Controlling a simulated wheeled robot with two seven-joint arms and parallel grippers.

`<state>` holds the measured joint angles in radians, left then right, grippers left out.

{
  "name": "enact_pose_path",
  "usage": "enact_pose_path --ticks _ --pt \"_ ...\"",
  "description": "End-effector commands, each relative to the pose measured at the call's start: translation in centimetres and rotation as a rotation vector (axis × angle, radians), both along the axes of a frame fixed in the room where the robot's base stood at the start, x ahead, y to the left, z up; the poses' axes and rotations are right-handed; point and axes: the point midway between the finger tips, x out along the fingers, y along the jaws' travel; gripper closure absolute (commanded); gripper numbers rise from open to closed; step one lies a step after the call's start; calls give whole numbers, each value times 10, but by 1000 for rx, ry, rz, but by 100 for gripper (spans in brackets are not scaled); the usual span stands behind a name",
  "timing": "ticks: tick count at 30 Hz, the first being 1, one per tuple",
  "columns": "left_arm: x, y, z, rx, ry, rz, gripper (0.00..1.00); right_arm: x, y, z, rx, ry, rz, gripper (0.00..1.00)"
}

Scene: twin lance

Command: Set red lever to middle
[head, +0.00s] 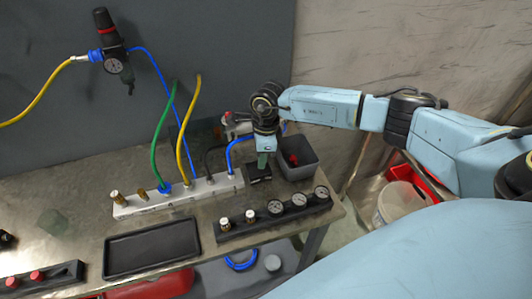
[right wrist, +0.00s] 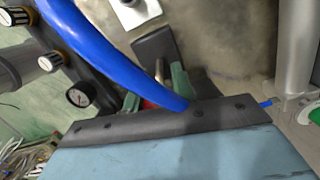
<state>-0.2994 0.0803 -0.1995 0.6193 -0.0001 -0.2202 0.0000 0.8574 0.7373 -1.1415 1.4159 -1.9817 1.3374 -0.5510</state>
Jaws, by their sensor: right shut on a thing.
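My right gripper (head: 262,163) points down over a small black block (head: 259,180) at the right end of the table, beside the white valve manifold. In the right wrist view its green fingers (right wrist: 155,92) close around a small red part, which looks like the red lever (right wrist: 148,104). The blue hose crosses in front and hides much of it, so the lever's angle cannot be told. In the head view the gripper hides the lever. My left gripper is not in view.
The white manifold (head: 150,204) carries green, yellow and blue hoses. A grey bin (head: 305,170) with something red inside stands right of the gripper. A black gauge strip (head: 262,227) lies in front. A black tray (head: 150,250) is at front left.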

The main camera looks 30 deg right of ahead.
Motion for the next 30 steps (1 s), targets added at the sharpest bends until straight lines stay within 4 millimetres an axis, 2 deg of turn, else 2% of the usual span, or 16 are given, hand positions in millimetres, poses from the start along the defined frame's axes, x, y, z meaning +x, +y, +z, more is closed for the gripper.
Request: enact_pose_path --ticks 6,15,16,20,30 --pt "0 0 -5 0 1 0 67 3 9 1 -135 30 0 100" --pt "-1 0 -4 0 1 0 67 2 9 1 -142 32 -2 100" --pt "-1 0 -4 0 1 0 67 2 9 1 -141 32 -2 70" --pt "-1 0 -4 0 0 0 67 2 9 1 -140 33 -2 54" --pt "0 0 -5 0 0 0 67 3 9 4 -140 31 -1 54"
